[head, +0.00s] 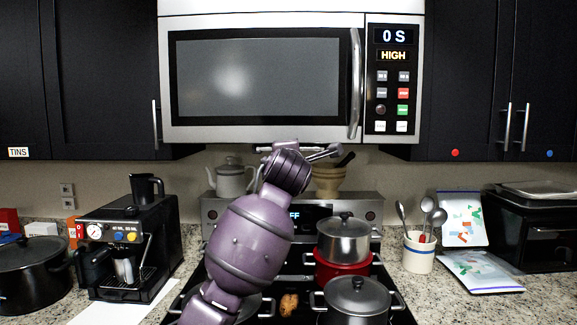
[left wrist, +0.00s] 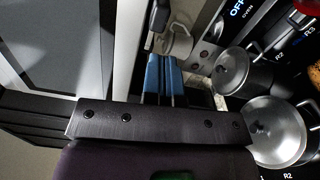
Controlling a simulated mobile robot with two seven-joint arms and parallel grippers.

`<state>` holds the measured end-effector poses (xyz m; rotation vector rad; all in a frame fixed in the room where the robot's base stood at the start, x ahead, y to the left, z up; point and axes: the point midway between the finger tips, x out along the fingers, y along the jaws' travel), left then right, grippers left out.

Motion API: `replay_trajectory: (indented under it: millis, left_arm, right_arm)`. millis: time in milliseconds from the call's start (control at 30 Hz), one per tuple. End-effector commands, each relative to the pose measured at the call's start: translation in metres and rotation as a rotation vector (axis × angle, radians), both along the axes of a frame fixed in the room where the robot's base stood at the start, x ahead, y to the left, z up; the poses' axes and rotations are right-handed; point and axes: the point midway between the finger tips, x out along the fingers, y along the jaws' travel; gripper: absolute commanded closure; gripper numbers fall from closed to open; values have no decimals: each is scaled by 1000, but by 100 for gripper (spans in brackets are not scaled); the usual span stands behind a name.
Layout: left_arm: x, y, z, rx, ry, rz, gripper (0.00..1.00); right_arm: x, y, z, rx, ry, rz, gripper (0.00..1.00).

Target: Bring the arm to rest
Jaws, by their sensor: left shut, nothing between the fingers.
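My left arm is purple and reaches up over the stove in the head view, with my left gripper (head: 284,148) just below the microwave's bottom edge. The arm hides its fingertips there. In the left wrist view the blue fingers of my left gripper (left wrist: 163,65) are together, with nothing held between them. They point toward the pale kettle (left wrist: 176,42), which also stands at the back of the stove in the head view (head: 230,178). My right gripper is in neither view.
The microwave (head: 260,80) hangs close above the gripper. A steel pot (head: 343,242) sits on a red pot (head: 338,271), with another lidded pot (head: 357,300) in front. A beige crock (head: 329,180) stands behind. A coffee machine (head: 130,240) is left, a utensil cup (head: 419,254) right.

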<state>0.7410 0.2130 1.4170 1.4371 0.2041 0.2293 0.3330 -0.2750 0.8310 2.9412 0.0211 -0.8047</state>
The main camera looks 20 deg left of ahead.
Motion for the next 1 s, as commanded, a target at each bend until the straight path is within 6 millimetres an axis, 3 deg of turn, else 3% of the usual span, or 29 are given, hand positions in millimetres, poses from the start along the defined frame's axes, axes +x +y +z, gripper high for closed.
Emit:
replay_trajectory:
  millis: [300,667,1000]
  left_arm:
    - [-40,-12,-1,-2,-1,-1,100]
    - [-48,-14,0,51,12,-1,100]
    - [-49,-34,28,602,-27,-68,100]
  right_arm:
    - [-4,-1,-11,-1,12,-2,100]
    - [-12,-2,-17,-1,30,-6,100]
    - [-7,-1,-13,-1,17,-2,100]
